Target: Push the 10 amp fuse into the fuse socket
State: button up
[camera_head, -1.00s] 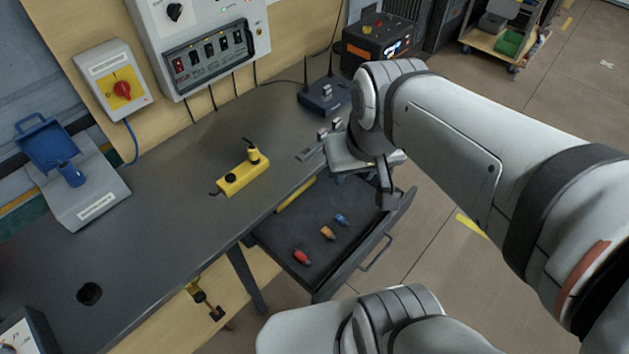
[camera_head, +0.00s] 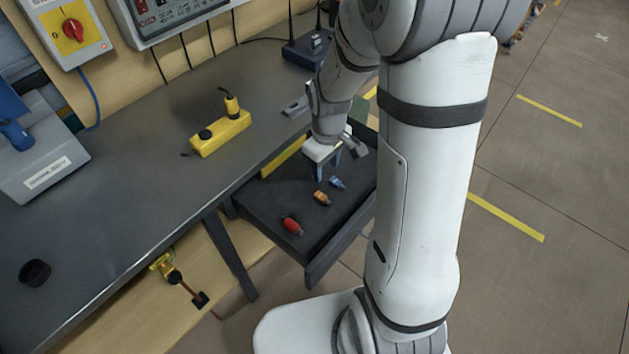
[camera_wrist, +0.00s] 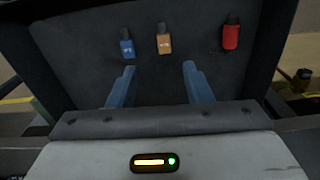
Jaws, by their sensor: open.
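Three small fuses lie apart in the open drawer: a red fuse (camera_head: 292,226), an orange fuse (camera_head: 321,198) and a blue fuse (camera_head: 337,183). The wrist view also shows the blue (camera_wrist: 127,44), orange (camera_wrist: 164,40) and red (camera_wrist: 230,36) fuses. Their markings are too small to read, so I cannot tell which is 10 amp. My gripper (camera_head: 328,166) is over the drawer's back part, near the blue fuse. In the wrist view its two blue fingers (camera_wrist: 160,69) are spread and empty, short of the blue and orange fuses. I cannot identify the fuse socket.
The drawer (camera_head: 262,200) hangs open under the dark workbench (camera_head: 120,185). A yellow block (camera_head: 220,133) and a black router (camera_head: 306,50) stand on the bench. A wall panel (camera_head: 172,28) is cut off at the top. My arm hides the drawer's right side.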

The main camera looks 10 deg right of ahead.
aim_at(322, 196)
jog(key=shift+n, duration=0.3)
jog(key=f, duration=0.3)
jog(key=f+b, duration=0.1)
jog(key=f, duration=0.7)
jog(key=shift+w+a+f, duration=0.15)
jog(key=shift+a+f, duration=0.1)
jog(key=shift+a, duration=0.1)
jog(key=shift+c, duration=0.2)
grip_shut()
